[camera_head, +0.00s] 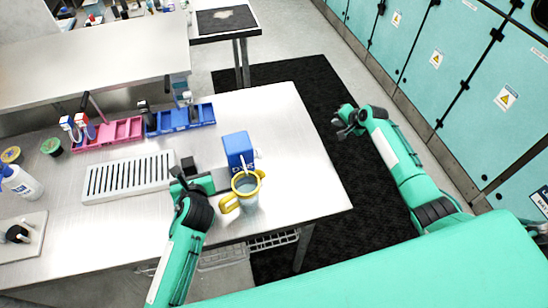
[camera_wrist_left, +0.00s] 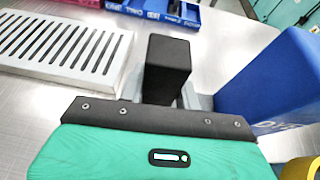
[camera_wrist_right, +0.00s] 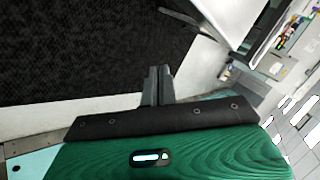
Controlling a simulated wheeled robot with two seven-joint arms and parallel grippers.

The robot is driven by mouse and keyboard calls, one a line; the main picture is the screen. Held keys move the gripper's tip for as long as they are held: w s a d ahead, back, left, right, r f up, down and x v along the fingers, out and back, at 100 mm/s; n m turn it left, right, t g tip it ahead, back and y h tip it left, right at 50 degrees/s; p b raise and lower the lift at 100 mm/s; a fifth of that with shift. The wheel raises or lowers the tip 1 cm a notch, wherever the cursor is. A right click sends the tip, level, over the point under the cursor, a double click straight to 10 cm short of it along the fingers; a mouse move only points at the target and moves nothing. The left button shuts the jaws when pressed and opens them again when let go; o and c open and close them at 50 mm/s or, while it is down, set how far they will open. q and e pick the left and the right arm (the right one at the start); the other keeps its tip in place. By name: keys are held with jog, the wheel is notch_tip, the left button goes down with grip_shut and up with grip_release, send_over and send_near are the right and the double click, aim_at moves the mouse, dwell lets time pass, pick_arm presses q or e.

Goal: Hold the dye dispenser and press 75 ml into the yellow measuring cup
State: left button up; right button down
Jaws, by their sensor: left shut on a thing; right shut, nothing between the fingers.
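The yellow measuring cup (camera_head: 260,175) stands near the table's front right, its yellow rim and handle over a pale see-through body. A blue box-shaped unit with white lettering (camera_head: 237,145), apparently the dye dispenser, stands just behind it. A thin white piece reaches from the box to above the cup's mouth. My left gripper (camera_head: 188,174) is left of both, shut on a black block (camera_wrist_left: 168,62). I cannot tell whether this block belongs to the dispenser. The cup's liquid level is too small to read. My right gripper (camera_head: 347,121) is shut and empty, out beyond the table's right edge.
A white slotted rack (camera_head: 128,176) lies left of my left gripper. Pink (camera_head: 108,133) and blue (camera_head: 180,119) trays stand behind it. A white bottle (camera_head: 22,183) is at far left. The table's right end is clear; a black mat (camera_head: 310,90) covers the floor beyond.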

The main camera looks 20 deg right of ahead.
aim_at(259, 154)
jog(key=s+a+r+t+y, duration=0.1)
jog(key=s+a+r+y, duration=0.1)
jog(key=s+a, duration=0.3)
jog(key=s+a+r+n+t+y, duration=0.1)
jog(key=s+a+r+y, duration=0.2)
jog(key=s, duration=0.6)
jog(key=s+a+r+t+y, duration=0.1)
jog(key=s+a+r+y, duration=0.1)
jog(key=s+a+y, duration=0.4)
jog(key=shift+s+a+r+n, duration=0.1)
jog(key=shift+s+a+n, duration=0.15)
jog(key=shift+a, duration=0.5)
jog(key=shift+s+a+r+n, duration=0.15)
jog(key=shift+s+a, duration=0.15)
jog(key=shift+a, duration=0.45)
jog(key=shift+s+a+t, duration=0.1)
jog(key=shift+s+t, duration=0.2)
jog(key=shift+t, duration=0.1)
jog(key=shift+w, duration=0.1)
jog(key=x, duration=1)
jog(key=shift+a, duration=2.05)
